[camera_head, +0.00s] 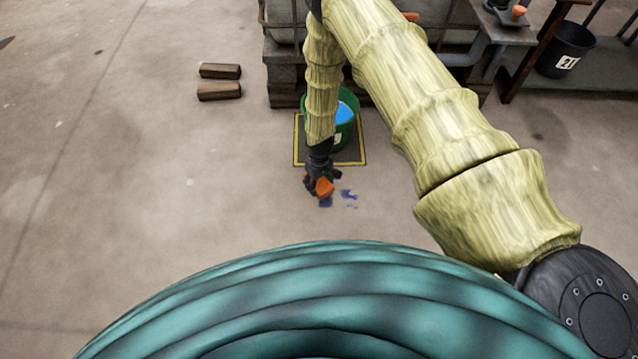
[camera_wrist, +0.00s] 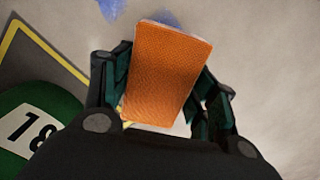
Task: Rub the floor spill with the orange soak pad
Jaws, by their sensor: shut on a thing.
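The orange soak pad (camera_wrist: 165,72) is held between the fingers of my gripper (camera_wrist: 160,95) in the wrist view, tilted slightly. In the head view my gripper (camera_head: 321,180) points down near the floor with the orange pad (camera_head: 324,187) at its tip. The blue floor spill (camera_head: 348,195) lies in small patches just right of the pad and below it in the picture. Bits of the spill (camera_wrist: 112,8) show beyond the pad in the wrist view. Whether the pad touches the floor I cannot tell.
A green bucket (camera_head: 347,132) with blue liquid stands on a dark mat with a yellow border (camera_head: 302,150), close behind my gripper. Two wooden blocks (camera_head: 219,91) lie at left. A pallet (camera_head: 285,88) and a black bin (camera_head: 566,50) stand farther back.

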